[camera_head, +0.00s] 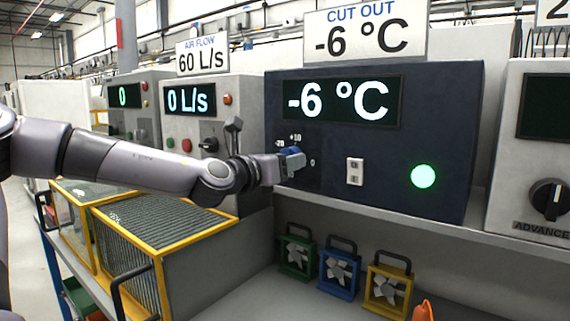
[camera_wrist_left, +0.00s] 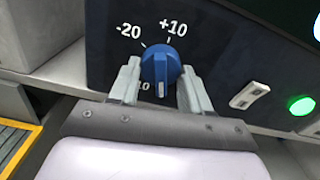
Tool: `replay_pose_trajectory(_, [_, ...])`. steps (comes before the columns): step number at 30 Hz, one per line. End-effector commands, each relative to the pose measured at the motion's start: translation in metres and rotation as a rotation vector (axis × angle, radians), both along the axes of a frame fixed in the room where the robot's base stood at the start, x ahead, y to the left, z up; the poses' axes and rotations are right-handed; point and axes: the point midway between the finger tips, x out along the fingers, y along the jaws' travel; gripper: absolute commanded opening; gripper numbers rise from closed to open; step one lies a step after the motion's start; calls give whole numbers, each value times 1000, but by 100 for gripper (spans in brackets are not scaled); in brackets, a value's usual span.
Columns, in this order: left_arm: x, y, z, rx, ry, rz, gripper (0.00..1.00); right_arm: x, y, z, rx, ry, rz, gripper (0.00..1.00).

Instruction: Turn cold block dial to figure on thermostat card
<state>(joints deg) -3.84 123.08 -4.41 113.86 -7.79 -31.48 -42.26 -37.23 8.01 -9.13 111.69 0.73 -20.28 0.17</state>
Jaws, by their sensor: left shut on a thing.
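The dark blue cold block box (camera_head: 390,158) stands on the shelf, and its display (camera_head: 343,100) reads -6 °C. The white card (camera_head: 365,30) above it reads "CUT OUT -6 °C". The blue dial (camera_wrist_left: 160,72) sits on the box's left front, with -20 and +10 marks around it; its white pointer line faces down in the left wrist view. My left gripper (camera_wrist_left: 158,85) is shut on the dial, one finger on each side. In the head view the gripper (camera_head: 292,162) partly hides the dial (camera_head: 290,151). My right gripper is not in view.
A rocker switch (camera_head: 355,171) and a lit green lamp (camera_head: 424,176) are right of the dial. An air flow box (camera_head: 190,130) reading 0 L/s stands left. Several small fans (camera_head: 340,272) stand below the shelf. A yellow-framed filter unit (camera_head: 150,225) lies under my arm.

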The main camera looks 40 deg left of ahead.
Motion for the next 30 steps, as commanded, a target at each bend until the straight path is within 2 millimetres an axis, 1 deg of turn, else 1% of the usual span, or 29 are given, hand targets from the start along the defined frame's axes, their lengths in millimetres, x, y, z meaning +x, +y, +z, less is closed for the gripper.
replay_pose_trajectory(1, [0, 1, 2, 10, -5, 3, 17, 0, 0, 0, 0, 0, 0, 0])
replay_pose_trajectory(15, [0, 1, 3, 22, -4, 3, 17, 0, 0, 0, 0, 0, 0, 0])
replay_pose_trajectory(16, [0, 1, 3, 22, -4, 3, 54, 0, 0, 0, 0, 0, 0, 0])
replay_pose_trajectory(18, [0, 1, 3, 22, -3, 3, 73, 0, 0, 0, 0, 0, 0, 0])
replay_pose_trajectory(30, [-3, 0, 2, 20, -2, 0, 73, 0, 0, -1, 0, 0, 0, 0])
